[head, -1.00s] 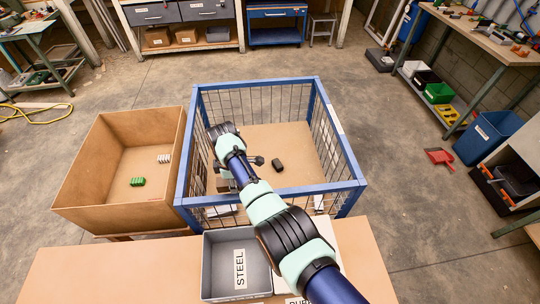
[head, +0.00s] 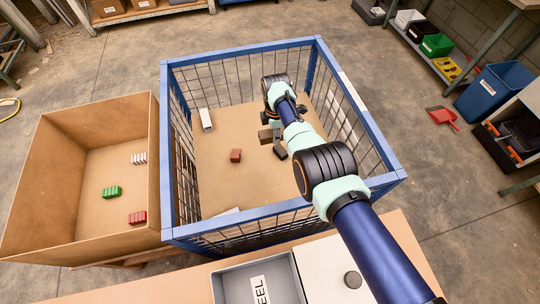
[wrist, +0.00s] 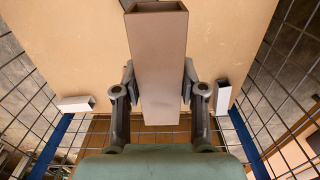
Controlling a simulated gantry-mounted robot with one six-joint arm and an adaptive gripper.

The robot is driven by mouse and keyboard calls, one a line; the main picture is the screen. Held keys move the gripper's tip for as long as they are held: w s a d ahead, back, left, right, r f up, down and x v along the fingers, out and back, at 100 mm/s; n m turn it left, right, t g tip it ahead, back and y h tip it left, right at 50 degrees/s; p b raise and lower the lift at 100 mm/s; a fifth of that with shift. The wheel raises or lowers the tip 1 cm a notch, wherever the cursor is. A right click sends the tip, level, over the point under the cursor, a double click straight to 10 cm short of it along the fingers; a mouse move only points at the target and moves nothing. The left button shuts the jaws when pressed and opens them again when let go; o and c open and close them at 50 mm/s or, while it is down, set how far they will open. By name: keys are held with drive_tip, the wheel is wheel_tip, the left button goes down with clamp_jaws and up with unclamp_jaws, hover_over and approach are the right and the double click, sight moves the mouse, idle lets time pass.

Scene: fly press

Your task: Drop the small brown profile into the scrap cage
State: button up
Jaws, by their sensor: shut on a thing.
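A brown hollow square profile (wrist: 158,70) is held between the two finger pads of my gripper (wrist: 158,85) in the wrist view. Its open end shows at the top. In the head view my gripper (head: 272,137) is inside the outline of the blue scrap cage (head: 240,57), right of its middle, with the brown profile (head: 265,135) small and partly hidden by the fingers. Behind the profile in the wrist view is the cage's tan floor (wrist: 85,60), apart from it. The exact height above the floor is hard to tell.
A reddish-brown block (head: 235,155) and a white profile (head: 206,120) lie on the cage floor. The cage has mesh walls and a blue top rim. A tan box (head: 40,185) with striped bundles stands left. A grey bin (head: 235,285) is in front.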

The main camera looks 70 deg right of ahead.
wheel_tip(320, 180, down, 16)
drive_tip(key=b, duration=1.3)
drive_tip(key=shift+f+b, duration=0.5)
drive_tip(key=o, duration=1.2)
wheel_tip(320, 180, up, 13)
drive_tip(key=p, duration=1.2)
drive_tip(key=shift+f, duration=0.1)
